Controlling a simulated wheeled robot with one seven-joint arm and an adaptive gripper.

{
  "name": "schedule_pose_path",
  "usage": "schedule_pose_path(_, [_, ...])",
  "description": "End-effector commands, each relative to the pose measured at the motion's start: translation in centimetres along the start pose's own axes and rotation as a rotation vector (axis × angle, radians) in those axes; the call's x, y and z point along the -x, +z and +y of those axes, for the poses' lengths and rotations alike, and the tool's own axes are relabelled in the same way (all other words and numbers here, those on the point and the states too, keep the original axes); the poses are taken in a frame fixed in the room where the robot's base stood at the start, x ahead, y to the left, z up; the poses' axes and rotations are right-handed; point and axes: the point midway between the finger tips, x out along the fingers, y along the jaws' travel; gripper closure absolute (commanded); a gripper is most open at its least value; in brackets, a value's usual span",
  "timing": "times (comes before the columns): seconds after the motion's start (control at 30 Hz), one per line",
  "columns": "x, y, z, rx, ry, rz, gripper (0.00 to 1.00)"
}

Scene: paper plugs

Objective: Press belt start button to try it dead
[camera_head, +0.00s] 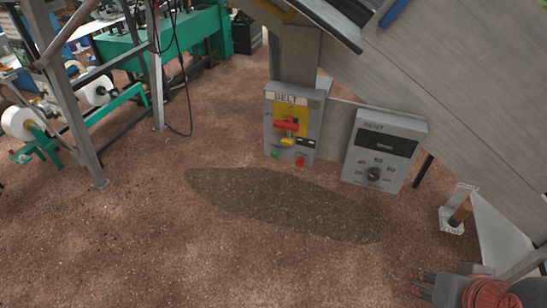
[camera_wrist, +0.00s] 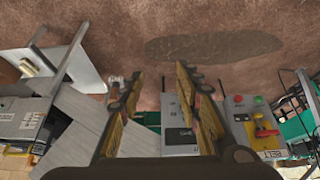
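The grey belt box (camera_head: 313,127) is mounted on a post under the sloped machine. It has a red rotary handle (camera_head: 286,124) on a yellow plate, with a yellow piece (camera_head: 288,142) below it. Along its lower edge are a green button (camera_head: 276,154) at left and a red button (camera_head: 300,161) at right. In the wrist view the box appears upside down at right, with the green button (camera_wrist: 258,100) and red button (camera_wrist: 238,98). My gripper (camera_head: 424,284) is low at the right, well apart from the box. In the wrist view its fingers (camera_wrist: 158,92) are spread, with nothing between them.
A grey box with display and dial (camera_head: 386,149) stands right of the belt box. A dark oval patch (camera_head: 280,204) lies on the open brown floor. Metal frames and green machinery (camera_head: 180,35) stand at left.

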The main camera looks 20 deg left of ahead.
Motion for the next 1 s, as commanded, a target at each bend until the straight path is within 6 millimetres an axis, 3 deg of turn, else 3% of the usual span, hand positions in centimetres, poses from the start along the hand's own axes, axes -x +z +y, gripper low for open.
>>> schedule_pose_path(0.53, [0.00,0.00,0.00,0.000,0.000,0.000,0.99])
schedule_pose_path(1.0, [0.00,0.00,0.00,0.000,0.000,0.000,1.00])
